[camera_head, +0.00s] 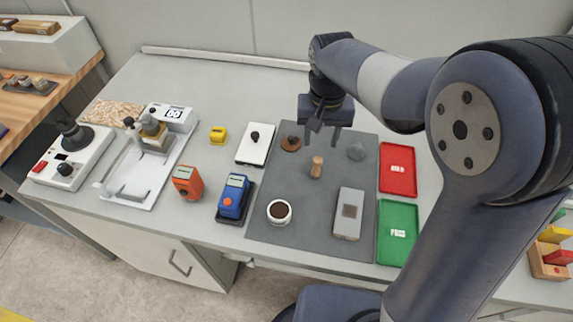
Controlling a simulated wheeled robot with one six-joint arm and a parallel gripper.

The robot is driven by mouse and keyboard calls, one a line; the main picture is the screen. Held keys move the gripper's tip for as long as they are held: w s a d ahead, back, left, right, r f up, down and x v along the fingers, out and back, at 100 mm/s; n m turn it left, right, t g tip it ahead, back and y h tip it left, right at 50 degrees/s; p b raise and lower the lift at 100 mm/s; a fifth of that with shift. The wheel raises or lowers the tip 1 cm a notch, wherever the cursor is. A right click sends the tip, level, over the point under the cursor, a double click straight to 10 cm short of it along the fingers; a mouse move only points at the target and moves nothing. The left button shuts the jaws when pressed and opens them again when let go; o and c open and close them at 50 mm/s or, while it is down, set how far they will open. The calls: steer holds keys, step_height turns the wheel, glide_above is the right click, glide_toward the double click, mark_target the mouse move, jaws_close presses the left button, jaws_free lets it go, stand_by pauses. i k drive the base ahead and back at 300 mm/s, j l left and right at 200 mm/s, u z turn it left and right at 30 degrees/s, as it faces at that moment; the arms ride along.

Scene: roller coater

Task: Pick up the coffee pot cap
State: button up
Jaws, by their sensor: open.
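A small round brown piece with a dark raised middle (291,144) lies on the dark grey mat (262,170), near its far left corner. It looks like a lid, but I cannot tell for sure that it is the coffee pot cap. A grey, rounded cone-like piece (356,152) sits on the mat to the right and could also be a cap. My gripper (325,130) points down above the far part of the mat, between these two pieces. Its fingers are apart and nothing shows between them.
A wooden peg (317,167) stands just in front of my gripper. A white cup with dark contents (279,212) and a grey box (348,213) are nearer. Red (398,188) and green (385,245) trays flank the mat's right; a blue device (233,197) is left.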

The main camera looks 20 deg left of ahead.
mark_target(291, 144)
steer(key=k+j+u, duration=0.1)
steer(key=j, duration=1.2)
